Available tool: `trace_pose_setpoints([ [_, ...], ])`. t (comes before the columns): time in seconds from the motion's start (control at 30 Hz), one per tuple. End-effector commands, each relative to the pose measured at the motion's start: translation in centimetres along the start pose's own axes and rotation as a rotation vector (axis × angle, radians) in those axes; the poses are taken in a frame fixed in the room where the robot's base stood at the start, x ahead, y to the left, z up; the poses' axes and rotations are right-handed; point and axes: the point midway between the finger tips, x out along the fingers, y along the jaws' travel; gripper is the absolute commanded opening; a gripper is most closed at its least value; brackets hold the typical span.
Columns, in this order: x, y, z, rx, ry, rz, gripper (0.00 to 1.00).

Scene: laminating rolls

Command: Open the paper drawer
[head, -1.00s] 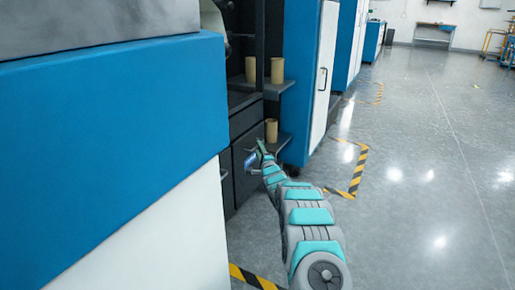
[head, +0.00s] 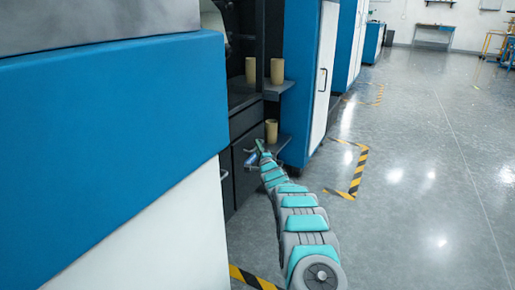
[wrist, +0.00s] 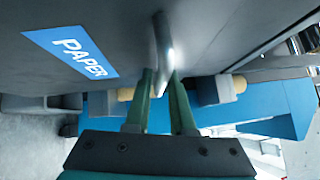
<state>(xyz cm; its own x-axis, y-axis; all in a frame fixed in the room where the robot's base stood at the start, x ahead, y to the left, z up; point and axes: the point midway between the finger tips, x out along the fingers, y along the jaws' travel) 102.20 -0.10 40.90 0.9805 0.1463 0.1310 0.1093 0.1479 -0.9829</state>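The paper drawer (wrist: 205,25) has a dark grey front with a blue label (wrist: 72,55) reading PAPER in the wrist view. Its metal handle (wrist: 164,45) stands out from the front. My gripper (wrist: 162,76) has its two green fingers on either side of the handle, close against it, and looks shut on it. In the head view my gripper (head: 257,150) is small, at the dark drawer unit (head: 241,122). The drawer looks flush or nearly so; the arm partly hides it.
Tan rolls (head: 277,71) stand on shelves (head: 279,88) beside the drawers, one low near my gripper. A blue and white machine (head: 110,110) fills the left foreground. A tall blue cabinet (head: 298,80) stands behind. The floor (head: 430,180) to the right is clear.

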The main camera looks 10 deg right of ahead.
Motion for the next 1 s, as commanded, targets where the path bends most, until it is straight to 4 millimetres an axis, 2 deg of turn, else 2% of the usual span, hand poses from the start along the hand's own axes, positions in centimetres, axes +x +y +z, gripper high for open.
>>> trace_pose_setpoints([
  [0.03, 0.00, 0.00, -0.01, 0.000, 0.000, 0.000, 0.15],
  [0.17, 0.00, 0.01, -0.01, 0.000, 0.000, 0.000, 0.01],
  [0.2, 0.00, 0.01, -0.01, 0.000, 0.000, 0.000, 0.00],
  [1.0, -0.02, 0.10, 0.00, 0.000, 0.000, 0.002, 0.00],
])
